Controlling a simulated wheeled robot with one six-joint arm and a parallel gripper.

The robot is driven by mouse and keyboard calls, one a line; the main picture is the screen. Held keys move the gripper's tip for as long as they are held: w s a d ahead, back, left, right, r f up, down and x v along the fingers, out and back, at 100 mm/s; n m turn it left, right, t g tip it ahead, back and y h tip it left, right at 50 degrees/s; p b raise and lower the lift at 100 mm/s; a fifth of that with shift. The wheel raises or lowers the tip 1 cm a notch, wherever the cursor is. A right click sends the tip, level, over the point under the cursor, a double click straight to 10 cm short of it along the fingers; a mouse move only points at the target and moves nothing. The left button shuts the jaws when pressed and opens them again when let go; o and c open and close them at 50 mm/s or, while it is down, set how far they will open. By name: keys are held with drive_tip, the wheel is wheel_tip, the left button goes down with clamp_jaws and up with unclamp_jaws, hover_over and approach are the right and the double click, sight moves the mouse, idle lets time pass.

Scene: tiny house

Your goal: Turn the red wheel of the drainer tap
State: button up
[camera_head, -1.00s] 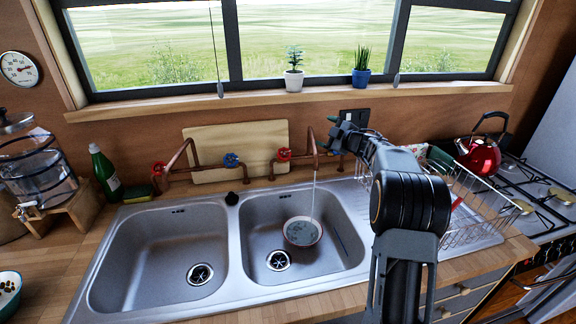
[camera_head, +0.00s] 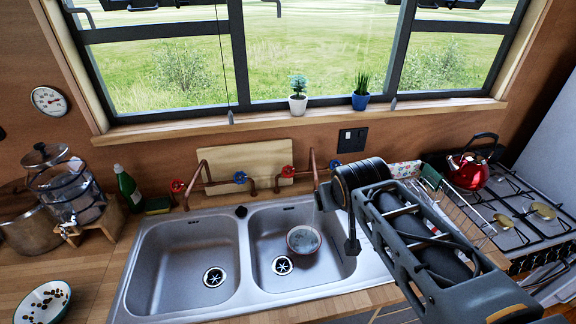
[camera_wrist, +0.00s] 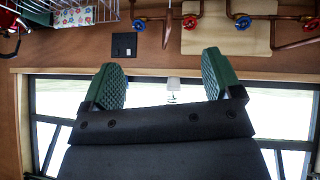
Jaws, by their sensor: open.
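Two copper taps stand behind the sinks, each with a red and a blue wheel. The tap nearer the drainer has a red wheel (camera_head: 288,171) on its left and a blue wheel (camera_head: 335,164) on its right. In the wrist view, which is upside down, this red wheel (camera_wrist: 190,22) shows at the top, beyond my fingers. My gripper (camera_wrist: 165,82) is open and empty, its green pads spread apart, and touches no wheel. Thin water falls from this tap towards a bowl (camera_head: 303,241) in the right sink.
The other tap has a red wheel (camera_head: 177,186) and a blue wheel (camera_head: 240,177). A cutting board (camera_head: 245,157) leans behind the taps. A wire dish drainer (camera_head: 462,208) and a red kettle (camera_head: 467,172) stand right. Potted plants (camera_head: 298,95) sit on the sill.

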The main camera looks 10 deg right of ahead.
drive_tip(key=s+a+f+g+y+p, duration=0.1)
drive_tip(key=s+a+g+y+p, duration=0.15)
drive_tip(key=s, duration=0.45)
drive_tip(key=n+t+h+b, duration=0.7)
drive_tip(key=n+t+b, duration=0.5)
drive_tip(key=n+b, duration=1.3)
approach(287, 175)
drive_tip(key=w+d+n+p, duration=0.1)
drive_tip(key=w+p, duration=0.1)
drive_tip(key=w, duration=0.1)
drive_tip(key=w+d+n+p, duration=0.1)
drive_tip(key=w+p, duration=0.1)
drive_tip(key=w, duration=0.2)
drive_tip(key=w+d+n+p, duration=0.1)
drive_tip(key=w+d+p, duration=0.1)
drive_tip(key=w+p, duration=0.1)
drive_tip(key=shift+w+d+r+n, duration=0.1)
drive_tip(key=shift+w+r+n, duration=0.1)
drive_tip(key=shift+w+n, duration=0.25)
